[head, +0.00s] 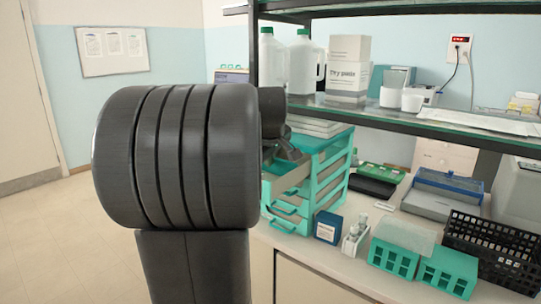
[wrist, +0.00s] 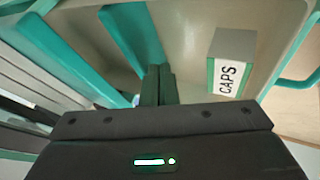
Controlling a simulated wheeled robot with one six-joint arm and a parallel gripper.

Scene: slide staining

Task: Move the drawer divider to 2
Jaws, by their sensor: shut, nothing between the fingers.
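The teal drawer unit (head: 318,185) stands on the bench in the head view, with its top drawer (head: 290,180) pulled out. In the wrist view I look down into the beige drawer (wrist: 192,30). A teal upright panel (wrist: 132,35), apparently the divider, stands inside it. My gripper (wrist: 158,72) is shut and empty, its fingertips beside the lower end of this panel; whether they touch cannot be told. In the head view my arm hides much of the drawer. No number mark is readable.
A box labelled CAPS (wrist: 231,62) stands in the drawer to the right of my fingers. Another teal strip (wrist: 65,55) runs along the left. A teal handle (wrist: 298,82) shows at the right. The shelf (head: 400,112) overhangs the bench; teal racks (head: 395,258) stand right of the unit.

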